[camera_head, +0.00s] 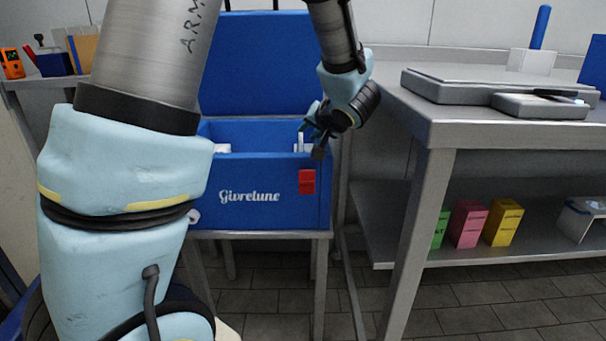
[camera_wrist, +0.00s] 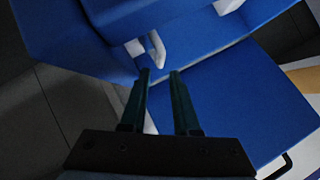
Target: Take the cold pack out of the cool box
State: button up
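The blue cool box (camera_head: 249,180), marked "Givretune", stands on a metal stand. Its lid (camera_head: 262,62) is up and open, and a red latch (camera_head: 307,181) is on the front. My gripper (camera_head: 317,137) is over the box's right end, near the rim. In the wrist view my gripper (camera_wrist: 160,74) has its two dark fingers apart with nothing between them. A white curved piece (camera_wrist: 157,48) shows just beyond the fingertips. Another white piece (camera_wrist: 228,5) is at the top edge. I cannot tell which white piece is the cold pack; the box's floor is mostly hidden.
A steel table (camera_head: 490,125) to the right carries a flat grey device (camera_head: 480,88). Pink (camera_head: 467,224) and yellow (camera_head: 503,222) boxes stand on its lower shelf. A left shelf holds an orange item (camera_head: 12,63). My own arm hides much of the left side.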

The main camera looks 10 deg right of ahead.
jog(key=b+x, duration=0.2)
jog(key=x, duration=0.2)
jog(key=shift+w+a+f, duration=0.15)
jog(key=shift+f, duration=0.2)
jog(key=shift+r, duration=0.1)
grip_shut()
dwell(0.9)
